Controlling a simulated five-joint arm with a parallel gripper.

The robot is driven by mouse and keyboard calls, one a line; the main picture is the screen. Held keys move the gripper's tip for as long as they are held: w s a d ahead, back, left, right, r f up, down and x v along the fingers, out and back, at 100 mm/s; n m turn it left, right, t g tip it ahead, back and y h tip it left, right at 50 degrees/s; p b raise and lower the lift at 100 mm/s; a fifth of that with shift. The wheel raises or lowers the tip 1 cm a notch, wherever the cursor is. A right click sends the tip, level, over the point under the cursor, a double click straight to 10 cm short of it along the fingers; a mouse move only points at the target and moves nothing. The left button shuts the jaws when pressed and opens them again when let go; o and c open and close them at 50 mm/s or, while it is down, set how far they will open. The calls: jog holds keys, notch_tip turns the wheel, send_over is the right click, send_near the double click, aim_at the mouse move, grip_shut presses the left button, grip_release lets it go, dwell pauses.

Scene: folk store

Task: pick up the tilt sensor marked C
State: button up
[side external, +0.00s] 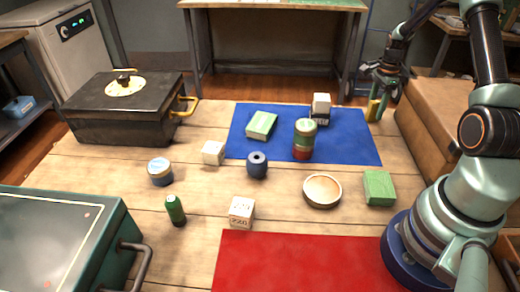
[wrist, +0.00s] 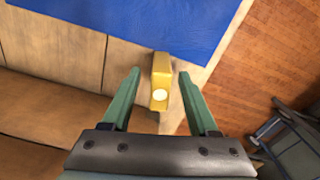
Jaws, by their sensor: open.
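A yellow block (wrist: 161,70) with a pale round spot on its face lies between the spread fingers of my gripper (wrist: 160,74) in the wrist view. There is a gap on each side, and neither finger touches it. In the side view the yellow block (side external: 373,110) stands by the right edge of the blue mat, beneath my open gripper (side external: 386,85). I cannot read a letter C on it, or on any other thing, so I cannot tell which thing is the tilt sensor.
A blue mat (side external: 350,148) holds a green box (side external: 262,125), stacked cans (side external: 304,138) and a white-topped block (side external: 321,105). A red mat (side external: 300,262), a round dish (side external: 322,190) and a green block (side external: 379,187) lie nearer. A brown case (side external: 425,110) stands close on the right.

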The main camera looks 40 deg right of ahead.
jog(key=shift+c, duration=0.3)
grip_shut()
jog(key=shift+r, duration=0.1)
